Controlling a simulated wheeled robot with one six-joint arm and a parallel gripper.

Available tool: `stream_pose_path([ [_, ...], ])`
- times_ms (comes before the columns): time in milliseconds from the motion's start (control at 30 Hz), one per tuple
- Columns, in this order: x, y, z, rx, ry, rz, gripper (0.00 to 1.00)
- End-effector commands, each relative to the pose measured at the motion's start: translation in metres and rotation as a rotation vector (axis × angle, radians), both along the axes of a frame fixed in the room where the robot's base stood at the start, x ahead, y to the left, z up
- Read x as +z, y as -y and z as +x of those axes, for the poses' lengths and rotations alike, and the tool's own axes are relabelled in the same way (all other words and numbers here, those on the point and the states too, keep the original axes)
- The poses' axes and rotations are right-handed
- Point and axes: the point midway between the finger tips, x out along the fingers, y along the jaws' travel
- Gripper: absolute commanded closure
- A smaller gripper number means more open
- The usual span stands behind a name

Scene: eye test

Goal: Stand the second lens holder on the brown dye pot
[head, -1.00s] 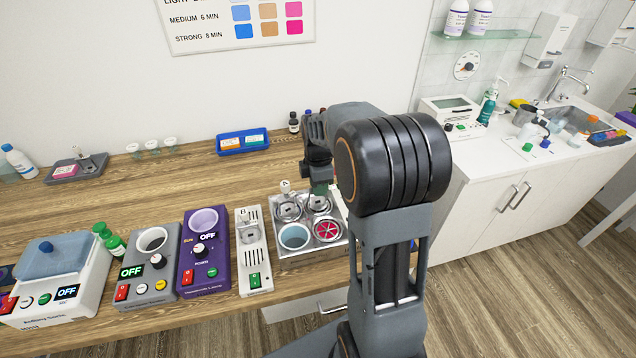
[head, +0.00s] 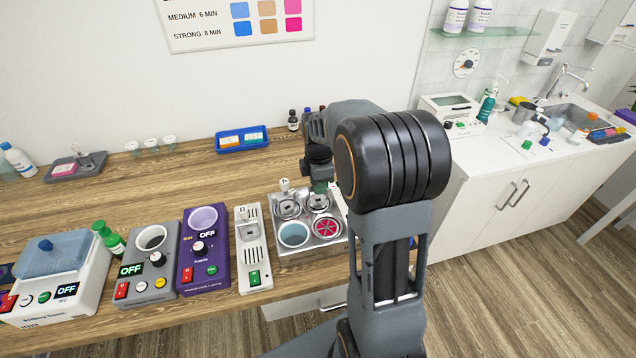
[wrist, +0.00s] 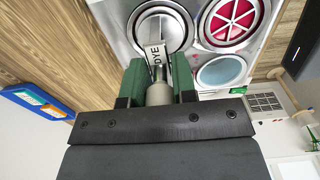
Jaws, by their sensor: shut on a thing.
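The steel dye tray (head: 311,246) stands on the wooden bench. It holds a blue pot (head: 294,235), a pink pot (head: 327,228) and two steel-topped pots at the back. I see no brown dye. A pale-topped holder marked A (head: 284,184) stands at the back left pot. My gripper (head: 320,187) is over the back right pot. In the wrist view its green fingers (wrist: 159,90) are shut on a pale grey stem, apparently a lens holder (wrist: 158,94). A white strip reading DYE and thin metal bars show beyond the stem, over the steel-topped pot (wrist: 160,25). Contact there is unclear.
Left of the tray stand a white unit marked B (head: 254,250), a purple unit (head: 203,260) and a grey unit (head: 150,265). Behind are a blue tray (head: 242,140) and small bottles (head: 293,120). Bench between the units and the back items is clear.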

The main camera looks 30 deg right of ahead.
Motion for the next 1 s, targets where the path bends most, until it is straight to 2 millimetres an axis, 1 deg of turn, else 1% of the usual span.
stream_pose_path([
  [700, -0.006, -0.0001, 0.0, 0.0, 0.0, 0.0, 0.99],
  [733, -0.0059, -0.0001, 0.0, 0.0, 0.0, 0.0, 0.74],
  [1000, -0.0055, -0.0001, 0.0, 0.0, 0.0, 0.0, 0.48],
])
